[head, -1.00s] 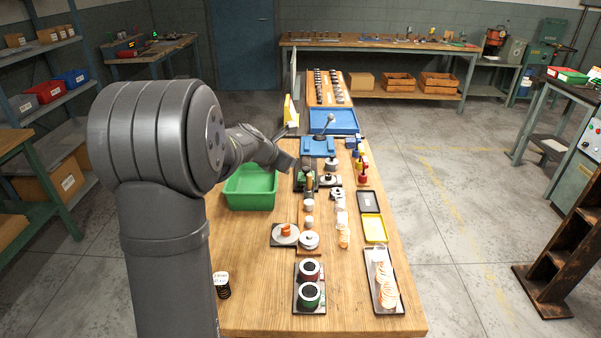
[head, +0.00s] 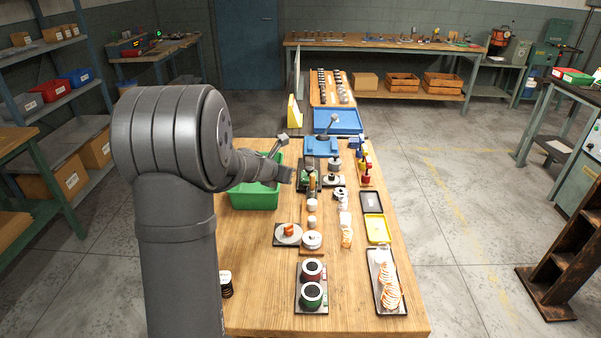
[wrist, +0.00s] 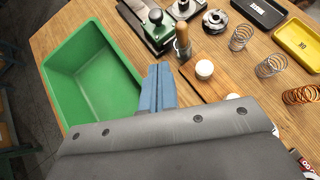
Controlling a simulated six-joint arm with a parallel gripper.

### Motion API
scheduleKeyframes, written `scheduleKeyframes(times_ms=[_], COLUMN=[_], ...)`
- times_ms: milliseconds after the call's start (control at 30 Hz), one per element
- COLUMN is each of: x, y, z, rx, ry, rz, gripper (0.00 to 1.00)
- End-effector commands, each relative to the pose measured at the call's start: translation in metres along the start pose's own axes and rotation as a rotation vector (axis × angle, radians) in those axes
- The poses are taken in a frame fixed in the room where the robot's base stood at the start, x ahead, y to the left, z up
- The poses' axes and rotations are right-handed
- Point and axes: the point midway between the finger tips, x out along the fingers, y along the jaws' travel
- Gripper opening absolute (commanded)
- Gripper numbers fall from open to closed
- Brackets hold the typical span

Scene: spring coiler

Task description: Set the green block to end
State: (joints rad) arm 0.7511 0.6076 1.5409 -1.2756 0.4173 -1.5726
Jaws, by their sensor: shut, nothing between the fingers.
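In the head view my gripper (head: 289,174) is left of the block's fixture. A wooden handle (wrist: 182,42) stands upright just right of the block.
A green bin (wrist: 85,80) lies to the left. A white-capped peg (wrist: 204,69) and several springs (wrist: 271,65) stand to the right. Black and yellow trays (wrist: 299,42) lie further right. The blue press (head: 321,145) stands behind.

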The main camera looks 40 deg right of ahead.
Motion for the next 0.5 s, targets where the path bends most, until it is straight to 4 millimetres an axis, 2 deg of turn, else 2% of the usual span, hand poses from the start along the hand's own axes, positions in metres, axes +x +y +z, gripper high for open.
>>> scheduleKeyframes(times_ms=[167,500], x=[0.017,0.077], y=[-0.001,-0.001], z=[-0.001,-0.001], rx=[0.0,0.001], ry=[0.002,0.002], rz=[-0.001,-0.001], gripper=[0.0,0.0])
